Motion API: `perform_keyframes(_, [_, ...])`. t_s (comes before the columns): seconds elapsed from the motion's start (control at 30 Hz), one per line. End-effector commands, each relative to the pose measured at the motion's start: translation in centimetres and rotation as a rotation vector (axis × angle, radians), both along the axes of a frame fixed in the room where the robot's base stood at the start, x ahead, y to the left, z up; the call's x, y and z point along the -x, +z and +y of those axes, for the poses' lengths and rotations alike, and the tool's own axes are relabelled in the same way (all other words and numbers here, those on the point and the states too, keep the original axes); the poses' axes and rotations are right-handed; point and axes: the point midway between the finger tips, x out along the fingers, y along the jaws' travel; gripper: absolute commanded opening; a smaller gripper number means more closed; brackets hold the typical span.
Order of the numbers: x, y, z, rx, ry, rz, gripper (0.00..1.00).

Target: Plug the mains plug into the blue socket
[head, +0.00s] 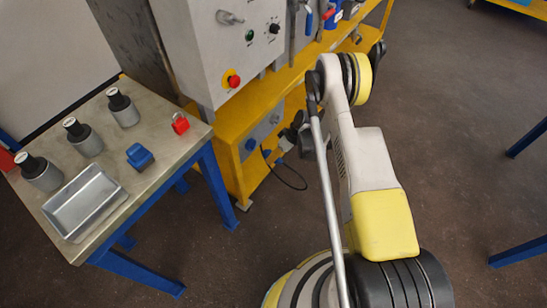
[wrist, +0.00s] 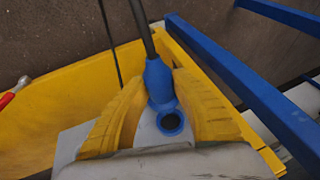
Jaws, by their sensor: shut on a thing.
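In the wrist view my gripper's two yellow fingers (wrist: 160,92) are closed around a blue mains plug (wrist: 158,78), with a dark cable running up from it. Below the plug's body is a blue ring with a dark opening (wrist: 171,122); I cannot tell whether it is the plug's own mouth or a socket. In the head view the round blue socket (head: 250,144) is on a grey plate on the yellow bench's lower front. My gripper (head: 284,143) is just right of that plate. The plug is too small there to show whether it touches the socket.
A black cable (head: 292,186) loops below my gripper. A control box (head: 220,50) overhangs the bench.

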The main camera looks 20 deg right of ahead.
Motion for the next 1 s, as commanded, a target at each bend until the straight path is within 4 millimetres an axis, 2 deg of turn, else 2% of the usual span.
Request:
perform_keyframes(0.27, [-0.5,0.0,0.4,-0.001,0.001,0.000,0.00])
perform_keyframes(0.7, [-3.7,0.0,2.7,-0.001,0.000,0.000,0.00])
perform_keyframes(1.0, [-4.1,0.0,3.0,0.000,0.000,0.000,0.00])
